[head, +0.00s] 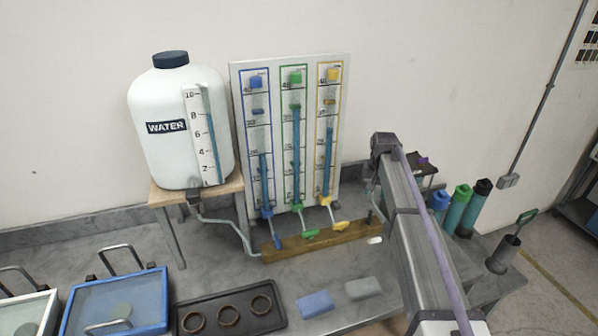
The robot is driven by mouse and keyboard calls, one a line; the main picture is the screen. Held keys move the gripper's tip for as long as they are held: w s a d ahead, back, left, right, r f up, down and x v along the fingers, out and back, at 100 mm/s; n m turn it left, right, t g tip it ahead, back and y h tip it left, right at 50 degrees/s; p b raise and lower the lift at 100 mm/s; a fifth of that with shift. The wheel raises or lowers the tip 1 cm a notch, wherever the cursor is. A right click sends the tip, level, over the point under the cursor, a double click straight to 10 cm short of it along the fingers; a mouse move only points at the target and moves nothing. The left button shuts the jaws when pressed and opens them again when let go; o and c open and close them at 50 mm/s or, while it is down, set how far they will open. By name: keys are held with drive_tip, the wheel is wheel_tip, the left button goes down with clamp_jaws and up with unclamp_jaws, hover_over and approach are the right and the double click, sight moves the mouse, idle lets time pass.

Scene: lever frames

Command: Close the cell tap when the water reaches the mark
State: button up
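A white panel (343,70) holds three clear upright tubes in blue, green and yellow frames, each part-filled with blue water. The water in the blue tube (264,180) stands well below its blue marker (258,111). In the green tube (296,150) it stands at about its green marker. In the yellow tube (327,160) it stands below its yellow marker (329,101). A blue tap (276,241), a green tap (311,234) and a yellow tap (341,226) sit below the tubes. My arm is at the right; its gripper fingers cannot be made out.
A white water tank (165,155) stands on a wooden stand at the left, with a hose to the wooden block (300,243). A dark tray with rings (228,316), a blue box (120,300) and two sponge-like blocks lie in front. Coloured bottles (460,208) stand at the right.

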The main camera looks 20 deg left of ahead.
sight(370, 216)
wheel_tip(370, 216, down, 11)
drive_tip(key=b, duration=1.1)
drive_tip(key=shift+r, duration=0.1)
drive_tip(key=shift+c, duration=0.4)
clamp_jaws()
